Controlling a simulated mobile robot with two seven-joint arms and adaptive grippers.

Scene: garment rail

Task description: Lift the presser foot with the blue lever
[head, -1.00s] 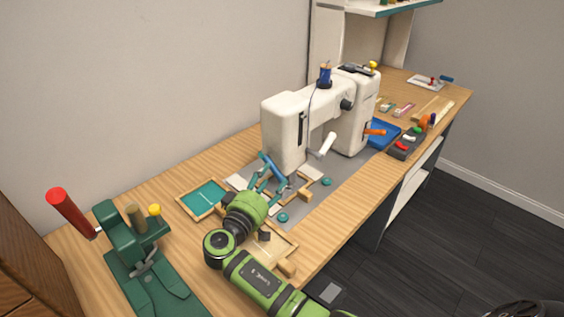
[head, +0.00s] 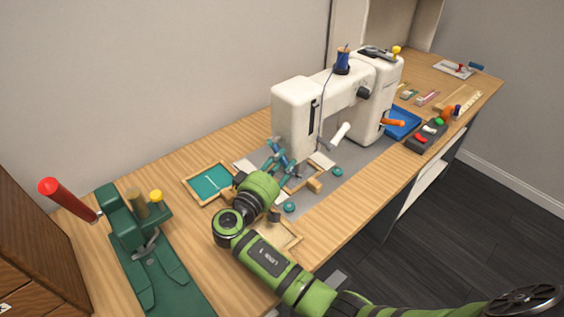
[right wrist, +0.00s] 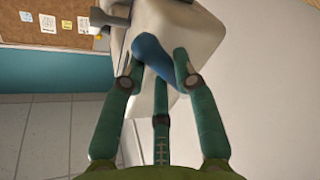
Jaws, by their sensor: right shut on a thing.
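The white sewing machine (head: 296,118) stands on a grey mat (head: 350,165) on the wooden bench. My right gripper (head: 277,156) is at the machine's near left end, below the head housing. Its teal fingers are shut on the blue lever (right wrist: 155,62), which shows between the fingertips in the right wrist view, where the gripper (right wrist: 158,80) also shows. The presser foot is too small and too covered by the fingers to make out. My left gripper is not in view.
A teal-lined tray (head: 232,181) lies left of my gripper. A green press with a red handle (head: 70,199) stands at the front left. A white lever (head: 341,132) sticks out of the machine's front. A blue tray (head: 403,123) and a button box (head: 427,135) are to the right.

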